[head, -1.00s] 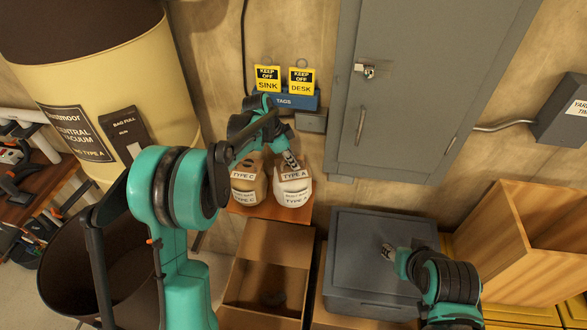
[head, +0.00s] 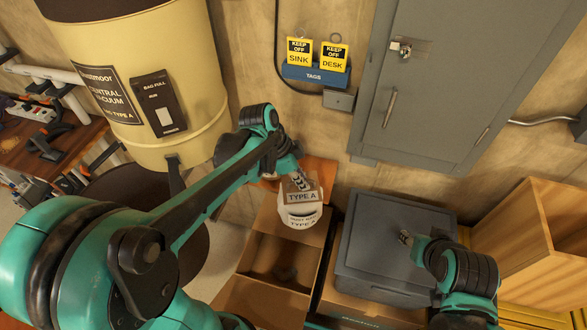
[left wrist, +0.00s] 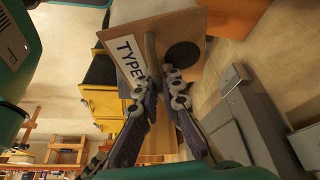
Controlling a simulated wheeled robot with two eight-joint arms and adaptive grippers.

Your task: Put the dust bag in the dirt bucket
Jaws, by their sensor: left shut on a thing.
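The dust bag (head: 300,213) is pale with a brown cardboard collar marked TYPE A. My left gripper (head: 299,182) is shut on its collar and holds the bag in front of the small wooden shelf (head: 322,170). In the left wrist view the collar (left wrist: 190,18), with its label and dark round hole, lies between the fingertips (left wrist: 160,82). The dirt bucket appears to be the large dark brown tub (head: 192,255) below the cream vacuum canister, partly hidden by my left arm. My right gripper (head: 405,238) is over the grey box; its jaw opening is unclear.
The cream vacuum canister (head: 150,60) hangs above the tub. An open cardboard box (head: 262,298) stands below the bag. A grey lidded box (head: 375,265) and an open wooden crate (head: 515,235) are at right. A grey cabinet (head: 440,80) is on the wall.

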